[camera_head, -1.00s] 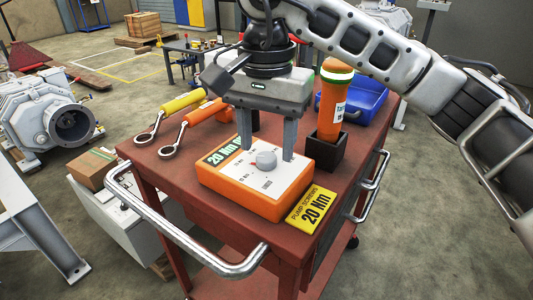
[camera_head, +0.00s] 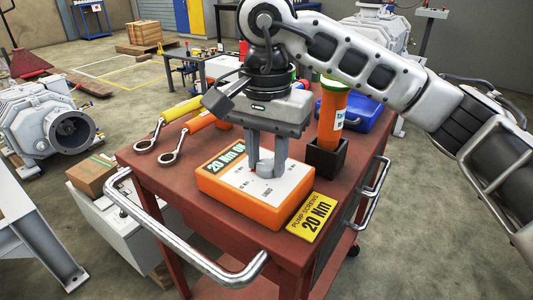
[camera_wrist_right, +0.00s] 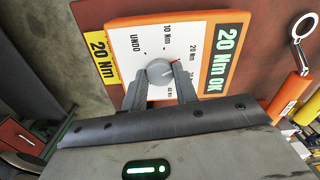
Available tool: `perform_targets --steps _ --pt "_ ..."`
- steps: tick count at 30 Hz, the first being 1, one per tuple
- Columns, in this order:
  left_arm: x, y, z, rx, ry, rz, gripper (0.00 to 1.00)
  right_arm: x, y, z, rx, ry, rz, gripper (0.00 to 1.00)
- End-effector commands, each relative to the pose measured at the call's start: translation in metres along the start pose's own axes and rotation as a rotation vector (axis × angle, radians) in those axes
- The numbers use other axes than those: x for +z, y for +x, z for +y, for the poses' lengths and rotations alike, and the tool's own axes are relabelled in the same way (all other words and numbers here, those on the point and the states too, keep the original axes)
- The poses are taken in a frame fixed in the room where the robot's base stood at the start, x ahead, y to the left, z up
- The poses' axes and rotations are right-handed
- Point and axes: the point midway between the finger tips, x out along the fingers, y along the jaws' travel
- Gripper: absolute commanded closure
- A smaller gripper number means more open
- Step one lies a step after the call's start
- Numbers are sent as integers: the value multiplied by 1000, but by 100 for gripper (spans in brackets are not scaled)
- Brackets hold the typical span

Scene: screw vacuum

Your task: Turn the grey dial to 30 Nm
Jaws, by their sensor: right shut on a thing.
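The orange torque box (camera_head: 240,209) lies on the red cart top, with a white face bearing printed marks. Its grey dial (camera_wrist_right: 160,71) sits in the middle of that face; a small red mark shows beside it in the right wrist view. The box's display (camera_wrist_right: 222,58) reads "20 Nm OK". My right gripper (camera_head: 266,172) points down over the box, shut on the dial with a finger on either side. My left gripper is out of view.
A yellow sign (camera_head: 312,217) reads "PUMP SCREWS 20 Nm". An orange tool with a green top (camera_head: 332,112) stands in a black holder (camera_head: 326,158). A yellow-handled wrench (camera_head: 183,110) and an orange-handled one lie left. A blue bin (camera_head: 363,112) is behind.

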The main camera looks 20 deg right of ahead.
Motion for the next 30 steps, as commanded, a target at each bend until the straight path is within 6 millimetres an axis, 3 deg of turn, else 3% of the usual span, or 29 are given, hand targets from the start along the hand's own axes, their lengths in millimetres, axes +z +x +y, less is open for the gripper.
perform_targets --steps 30 --pt "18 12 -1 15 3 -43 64 -1 0 0 -1 735 1 94"
